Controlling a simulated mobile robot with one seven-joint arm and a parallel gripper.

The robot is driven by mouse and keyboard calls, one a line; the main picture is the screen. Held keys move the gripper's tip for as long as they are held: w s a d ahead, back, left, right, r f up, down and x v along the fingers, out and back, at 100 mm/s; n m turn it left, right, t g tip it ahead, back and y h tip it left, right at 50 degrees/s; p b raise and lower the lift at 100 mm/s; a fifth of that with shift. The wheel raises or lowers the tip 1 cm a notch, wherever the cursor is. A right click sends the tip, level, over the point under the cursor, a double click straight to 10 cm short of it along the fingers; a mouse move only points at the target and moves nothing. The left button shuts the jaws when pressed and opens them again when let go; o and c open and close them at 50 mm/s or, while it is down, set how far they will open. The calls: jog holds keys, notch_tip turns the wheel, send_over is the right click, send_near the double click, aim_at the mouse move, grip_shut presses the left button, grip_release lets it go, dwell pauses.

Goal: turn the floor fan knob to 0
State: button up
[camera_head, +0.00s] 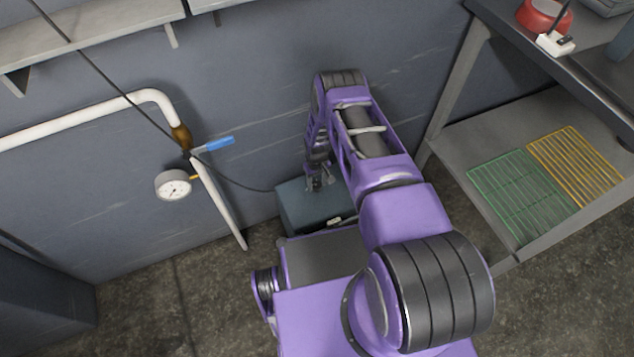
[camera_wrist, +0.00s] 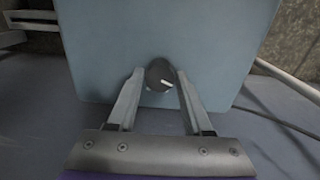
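The fan's blue-grey box (camera_head: 300,212) stands low against the wall in the head view, partly hidden by my arm. Its flat face (camera_wrist: 105,45) fills the upper middle of the wrist view. A dark round knob (camera_wrist: 158,73) with a white pointer mark sits on that face; the mark points right and slightly down in the picture. My gripper (camera_wrist: 157,76) has its two fingers apart, one on each side of the knob. I cannot tell whether the fingertips touch it. In the head view, my gripper (camera_head: 318,184) is at the box's top; the knob does not show there.
A white pipe with a blue-handled valve (camera_head: 218,145) and a gauge (camera_head: 173,186) is on the wall to the left. A dark cable hangs by the box. A metal shelf unit with green (camera_head: 520,195) and yellow (camera_head: 575,167) racks stands right.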

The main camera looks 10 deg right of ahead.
aim_at(317, 184)
jog(key=shift+o, duration=1.4)
jog(key=shift+r, duration=0.1)
notch_tip(317, 184, up, 17)
jog(key=p, duration=0.3)
jog(key=shift+r, duration=0.15)
